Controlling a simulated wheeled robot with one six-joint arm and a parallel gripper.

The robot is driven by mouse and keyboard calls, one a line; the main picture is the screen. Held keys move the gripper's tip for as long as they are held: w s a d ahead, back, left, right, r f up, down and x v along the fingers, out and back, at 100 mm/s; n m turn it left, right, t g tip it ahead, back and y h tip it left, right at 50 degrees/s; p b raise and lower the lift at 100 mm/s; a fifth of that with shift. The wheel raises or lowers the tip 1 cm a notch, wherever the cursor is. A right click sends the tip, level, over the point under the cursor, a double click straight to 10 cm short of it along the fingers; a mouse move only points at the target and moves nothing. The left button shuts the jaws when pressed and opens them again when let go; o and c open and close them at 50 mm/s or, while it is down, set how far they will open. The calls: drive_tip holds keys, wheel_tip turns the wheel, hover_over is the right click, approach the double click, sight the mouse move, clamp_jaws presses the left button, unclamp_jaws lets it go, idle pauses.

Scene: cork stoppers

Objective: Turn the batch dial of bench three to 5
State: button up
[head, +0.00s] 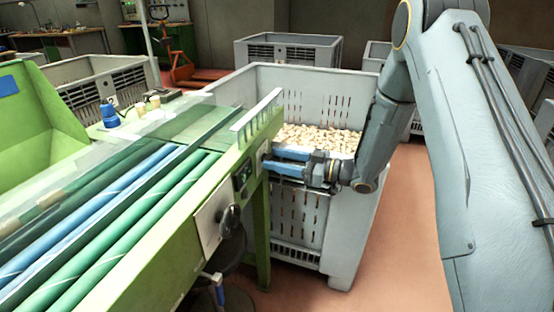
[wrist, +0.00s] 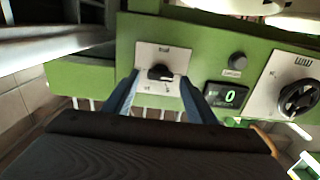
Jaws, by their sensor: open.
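A small black knob (wrist: 160,72) sits on a white plate on the green bench panel (wrist: 205,50). A dark display (wrist: 229,96) to its right reads 0. A larger black dial (wrist: 299,97) on another white plate is at the right edge; it also shows in the head view (head: 230,221). The plate lettering is too small to read, so I cannot tell which one is the batch dial. My gripper (head: 272,160) is open at the panel's far end. In the wrist view its blue fingers (wrist: 159,80) stand either side of the small knob, with no clear contact.
A grey button (wrist: 237,60) sits above the display. A large grey crate of corks (head: 320,137) stands behind my gripper. The bench's green and blue rollers (head: 110,215) lie left. Red floor (head: 405,235) is clear at the right.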

drive_tip(key=shift+a, duration=0.15)
drive_tip(key=c, duration=1.1)
drive_tip(key=shift+m+p, duration=0.3)
drive_tip(key=shift+m, duration=0.1)
drive_tip(key=m+p, duration=0.2)
drive_tip(key=m, duration=0.2)
drive_tip(key=shift+w+m+p, duration=0.15)
drive_tip(key=shift+m+p, duration=0.15)
drive_tip(key=shift+p, duration=0.1)
drive_tip(key=m+p, duration=0.2)
drive_tip(key=m, duration=0.4)
drive_tip(key=shift+w+f, duration=0.1)
drive_tip(key=shift+m, duration=0.3)
drive_tip(key=o, duration=1.1)
